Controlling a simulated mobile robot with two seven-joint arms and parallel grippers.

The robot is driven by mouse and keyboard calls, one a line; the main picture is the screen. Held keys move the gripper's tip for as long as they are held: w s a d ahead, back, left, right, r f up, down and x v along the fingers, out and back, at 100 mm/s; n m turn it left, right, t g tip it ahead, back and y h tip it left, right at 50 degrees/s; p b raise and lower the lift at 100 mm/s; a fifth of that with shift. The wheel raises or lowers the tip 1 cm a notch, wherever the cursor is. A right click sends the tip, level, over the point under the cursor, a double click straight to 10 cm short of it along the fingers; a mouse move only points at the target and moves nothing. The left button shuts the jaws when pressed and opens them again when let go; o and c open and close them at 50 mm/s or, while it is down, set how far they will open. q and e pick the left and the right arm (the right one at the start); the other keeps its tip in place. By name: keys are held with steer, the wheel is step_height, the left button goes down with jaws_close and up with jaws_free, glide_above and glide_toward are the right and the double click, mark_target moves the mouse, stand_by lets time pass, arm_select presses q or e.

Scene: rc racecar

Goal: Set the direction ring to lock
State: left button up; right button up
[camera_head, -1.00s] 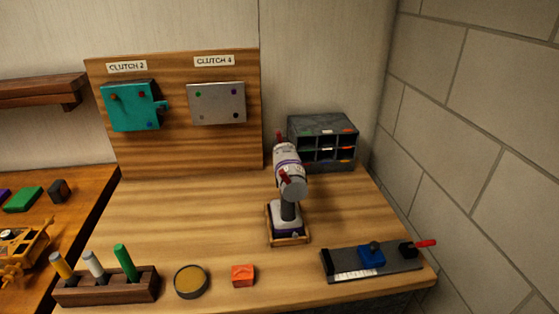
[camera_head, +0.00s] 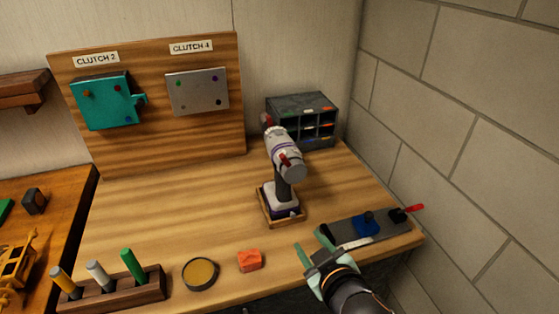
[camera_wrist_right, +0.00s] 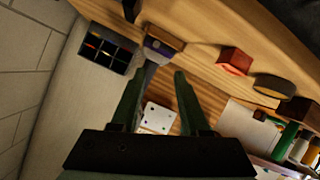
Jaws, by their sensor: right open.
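The drill (camera_head: 286,160) stands upright in a small wooden holder (camera_head: 265,212) on the bench. It has a grey-white body with purple bands, a dark handle and red parts on its side and far end. I cannot tell which part is the direction ring or its setting. My right gripper (camera_head: 311,242) is open and empty at the bench's front, nearer than the drill and apart from it. In the right wrist view my open fingers (camera_wrist_right: 158,75) point toward the drill's base (camera_wrist_right: 163,40); the drill is only partly visible. My left gripper is not in view.
A clamp fixture (camera_head: 350,232) with a blue block is partly behind my right gripper. An orange-red block (camera_head: 250,260), a round tin (camera_head: 200,273) and a marker rack (camera_head: 150,287) line the front edge. A grey bin organizer (camera_head: 300,105) stands behind the drill; the wall bounds the right.

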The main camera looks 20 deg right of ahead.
mark_target(279, 150)
steer(key=w+r+t+b, duration=0.1)
steer(key=r+b, duration=0.2)
steer(key=r, duration=0.1)
steer(key=w+a+r+n+t+b, duration=0.1)
steer(key=w+r+t+b, duration=0.1)
steer(key=r+b, duration=0.1)
steer(key=w+a+r+t+b, duration=0.1)
steer(key=w+r+t+b, duration=0.1)
steer(key=r+b, duration=0.2)
step_height(279, 150, up, 2)
steer(key=shift+r+n+y, duration=0.1)
steer(key=shift+n+y, duration=0.2)
steer(key=shift+n, duration=0.1)
steer(key=w, duration=0.2)
steer(key=w+p, duration=0.1)
steer(key=w, duration=0.5)
steer(key=shift+w+a+r, duration=0.1)
steer(key=shift+a+r, duration=0.1)
steer(key=shift+r, duration=0.1)
steer(key=shift+w+f, duration=0.1)
steer(key=shift+w, duration=0.75)
jaws_close()
